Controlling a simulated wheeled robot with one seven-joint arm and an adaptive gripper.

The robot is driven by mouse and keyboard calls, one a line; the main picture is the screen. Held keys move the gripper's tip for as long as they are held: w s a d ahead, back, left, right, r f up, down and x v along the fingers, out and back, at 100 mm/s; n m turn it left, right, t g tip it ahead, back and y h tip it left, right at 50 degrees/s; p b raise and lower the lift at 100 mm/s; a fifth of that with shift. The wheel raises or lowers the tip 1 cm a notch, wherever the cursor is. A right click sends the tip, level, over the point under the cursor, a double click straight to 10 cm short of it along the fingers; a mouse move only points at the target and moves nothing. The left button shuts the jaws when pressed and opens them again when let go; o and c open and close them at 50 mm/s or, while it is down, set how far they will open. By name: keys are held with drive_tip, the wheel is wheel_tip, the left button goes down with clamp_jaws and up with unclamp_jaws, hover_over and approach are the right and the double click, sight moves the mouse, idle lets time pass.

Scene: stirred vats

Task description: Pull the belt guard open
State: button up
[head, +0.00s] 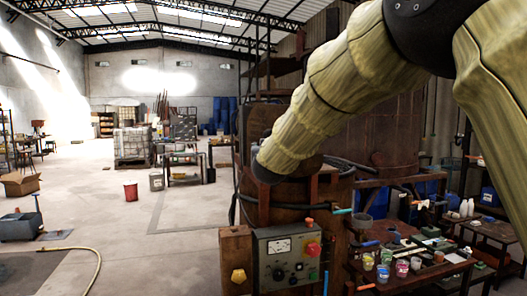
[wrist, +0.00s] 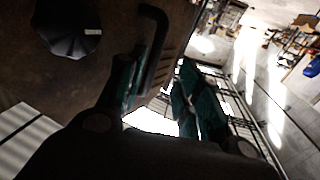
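In the wrist view a rusty brown panel (wrist: 105,25), which looks like the belt guard, fills the upper left. A dark bar handle (wrist: 155,38) stands on it near its right edge. My gripper (wrist: 160,78) has its two teal-padded fingers apart, with a clear gap between them. The left finger is close to the handle's lower end; I cannot tell whether they touch or whether the handle lies between the fingers. In the head view my sleeved arm reaches toward the wooden vat, and the gripper is hidden. I cannot pick out the guard there.
A black faceted knob (wrist: 68,28) is on the panel. In the head view a control box (head: 290,258) stands in front of the vat. A cluttered workbench (head: 425,278) is at right. Open floor with a red bucket (head: 131,192) lies to the left.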

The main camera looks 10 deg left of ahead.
drive_tip(key=v, duration=0.7)
drive_tip(key=shift+c, duration=0.4)
